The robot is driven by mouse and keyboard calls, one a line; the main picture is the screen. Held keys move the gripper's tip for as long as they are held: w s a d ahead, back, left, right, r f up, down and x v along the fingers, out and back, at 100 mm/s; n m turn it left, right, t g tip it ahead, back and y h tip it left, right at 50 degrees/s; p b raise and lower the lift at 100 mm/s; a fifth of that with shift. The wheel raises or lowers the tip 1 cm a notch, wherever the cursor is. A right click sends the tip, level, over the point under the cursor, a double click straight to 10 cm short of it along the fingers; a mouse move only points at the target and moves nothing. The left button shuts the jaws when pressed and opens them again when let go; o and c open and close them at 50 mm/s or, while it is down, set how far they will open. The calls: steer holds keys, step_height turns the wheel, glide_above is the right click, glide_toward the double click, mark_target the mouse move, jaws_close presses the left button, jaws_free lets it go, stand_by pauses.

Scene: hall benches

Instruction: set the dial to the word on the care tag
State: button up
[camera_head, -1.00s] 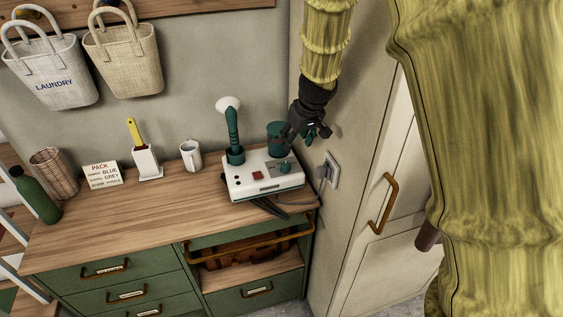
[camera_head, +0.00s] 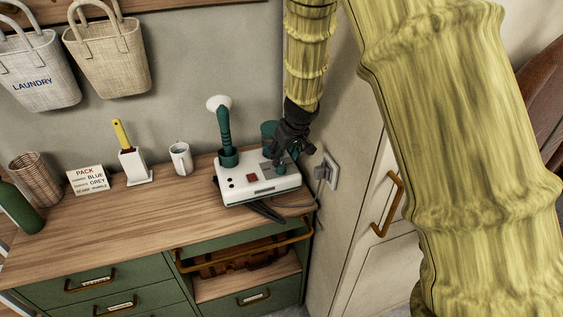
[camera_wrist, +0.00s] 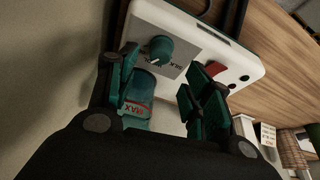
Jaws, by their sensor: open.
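A white appliance (camera_head: 245,188) with a grey panel stands at the right end of the bench. Its dial, a dark green knob (camera_wrist: 160,48) with a pale pointer mark, shows on the panel in the wrist view; lettering beside it is too small to read. My gripper (camera_head: 286,158) is over the panel, fingers down, and mostly covers the dial in the head view. In the wrist view my gripper (camera_wrist: 163,72) is open, its green fingers spread either side of the knob's line, apart from it. I cannot make out a care tag.
A green container (camera_wrist: 138,100) marked MAX stands close by my fingers. A green-handled brush (camera_head: 224,130) rises from the appliance's left. A mug (camera_head: 180,159), a PACK card (camera_head: 88,180) and a wall socket (camera_head: 328,170) are nearby.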

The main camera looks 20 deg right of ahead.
mark_target(281, 164)
steer(key=shift+p+x, duration=0.4)
steer(key=shift+x, duration=2.5)
steer(key=c, duration=1)
